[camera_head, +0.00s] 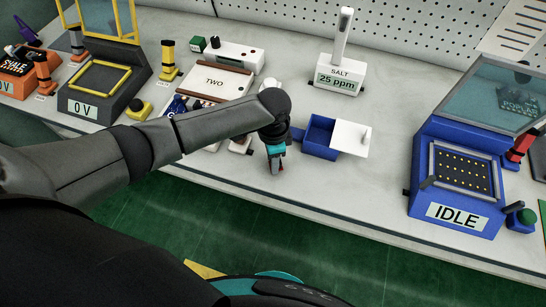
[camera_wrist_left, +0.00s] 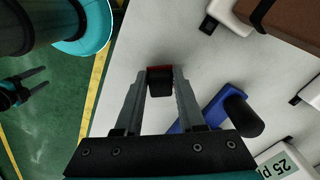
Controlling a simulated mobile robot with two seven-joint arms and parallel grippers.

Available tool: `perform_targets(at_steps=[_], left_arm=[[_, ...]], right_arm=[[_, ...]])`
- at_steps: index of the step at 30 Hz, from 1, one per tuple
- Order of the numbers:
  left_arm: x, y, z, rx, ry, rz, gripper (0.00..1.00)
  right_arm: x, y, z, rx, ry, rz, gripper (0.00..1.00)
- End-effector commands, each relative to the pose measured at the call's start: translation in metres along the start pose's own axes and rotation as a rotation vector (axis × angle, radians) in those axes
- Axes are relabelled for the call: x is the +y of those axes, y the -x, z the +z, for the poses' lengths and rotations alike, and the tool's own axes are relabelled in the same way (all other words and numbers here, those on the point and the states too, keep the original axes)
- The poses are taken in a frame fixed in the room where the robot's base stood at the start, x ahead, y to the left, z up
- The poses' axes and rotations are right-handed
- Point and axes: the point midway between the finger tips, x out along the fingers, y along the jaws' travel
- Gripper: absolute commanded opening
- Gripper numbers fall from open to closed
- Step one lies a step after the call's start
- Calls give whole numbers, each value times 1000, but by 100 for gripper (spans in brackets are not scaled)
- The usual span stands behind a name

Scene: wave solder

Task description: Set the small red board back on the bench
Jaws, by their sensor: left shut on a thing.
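My left gripper (camera_head: 275,168) is low at the bench's front edge, left of the blue box. In the left wrist view (camera_wrist_left: 160,92) its fingers are shut on the small red board (camera_wrist_left: 160,68), which shows as a red edge with a dark block in front of it. Only a speck of red shows in the head view; the fingers hide the rest. I cannot tell whether the board touches the bench (camera_head: 330,205). My right gripper (camera_wrist_left: 32,82) shows small at the left of the wrist view, over the green floor, fingers apart and empty.
A blue box (camera_head: 319,138) with a white lid (camera_head: 350,137) stands right of my left gripper. Behind are the TWO device (camera_head: 217,82) and the SALT meter (camera_head: 340,75). The blue IDLE machine (camera_head: 455,214) is at right. Bench between box and machine is clear.

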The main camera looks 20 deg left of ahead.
Motion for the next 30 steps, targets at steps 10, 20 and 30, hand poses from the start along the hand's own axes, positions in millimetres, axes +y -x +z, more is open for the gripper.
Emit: perform_targets(at_steps=[10, 20, 30], left_arm=[[0, 0, 0, 0, 0, 0, 0], [0, -5, 0, 0, 0, 1, 0], [0, -10, 0, 1, -1, 1, 0]], right_arm=[[-1, 0, -1, 1, -1, -2, 66], [-1, -3, -1, 1, -1, -2, 66], [-1, -6, 0, 2, -1, -1, 66]])
